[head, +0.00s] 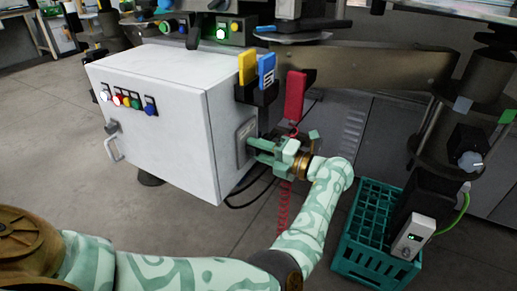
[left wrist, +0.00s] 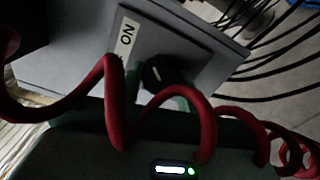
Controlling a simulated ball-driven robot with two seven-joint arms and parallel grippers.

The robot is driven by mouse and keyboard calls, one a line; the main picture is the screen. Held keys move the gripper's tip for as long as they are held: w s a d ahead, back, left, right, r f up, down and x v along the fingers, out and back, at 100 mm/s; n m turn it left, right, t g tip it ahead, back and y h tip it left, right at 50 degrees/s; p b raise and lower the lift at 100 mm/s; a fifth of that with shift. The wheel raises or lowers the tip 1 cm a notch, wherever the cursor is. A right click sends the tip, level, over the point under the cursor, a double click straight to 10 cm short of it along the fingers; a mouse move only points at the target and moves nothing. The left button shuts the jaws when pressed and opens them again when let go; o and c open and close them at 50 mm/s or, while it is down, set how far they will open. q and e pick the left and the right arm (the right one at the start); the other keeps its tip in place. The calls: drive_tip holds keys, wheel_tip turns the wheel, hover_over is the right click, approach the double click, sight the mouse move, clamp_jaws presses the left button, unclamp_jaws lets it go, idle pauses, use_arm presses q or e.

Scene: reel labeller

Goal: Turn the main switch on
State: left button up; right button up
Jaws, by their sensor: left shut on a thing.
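The main switch's grey plate (head: 246,140) is on the right side of the white control cabinet (head: 158,128). My pale green left gripper (head: 258,148) reaches it from the right and is shut on the switch knob. The fingers hide most of the knob in the head view. In the left wrist view the black knob (left wrist: 156,72) shows partly, below an "ON" label (left wrist: 126,38) on the grey plate (left wrist: 180,45). A red coiled cord (left wrist: 115,105) crosses in front of the fingers there. The knob's exact angle is hard to tell. My right gripper is not in view.
A red device (head: 295,95) hangs above my left wrist, with its red coiled cord (head: 283,208) below. A teal crate (head: 350,260) stands on the floor at the right. Yellow (head: 247,68) and blue (head: 266,70) holders sit beside the cabinet top. Floor at the left is clear.

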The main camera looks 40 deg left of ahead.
use_arm(q)
drive_tip(key=shift+w, duration=0.1)
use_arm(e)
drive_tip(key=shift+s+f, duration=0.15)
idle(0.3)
use_arm(q)
drive_tip(key=o, duration=1)
drive_tip(key=shift+d, duration=0.1)
drive_tip(key=shift+w+d, duration=0.1)
drive_tip(key=shift+d, duration=0.15)
drive_tip(key=b+v, duration=0.2)
drive_tip(key=v, duration=1.3)
drive_tip(key=shift+d+f+b, duration=0.1)
drive_tip(key=shift+d+b, duration=0.3)
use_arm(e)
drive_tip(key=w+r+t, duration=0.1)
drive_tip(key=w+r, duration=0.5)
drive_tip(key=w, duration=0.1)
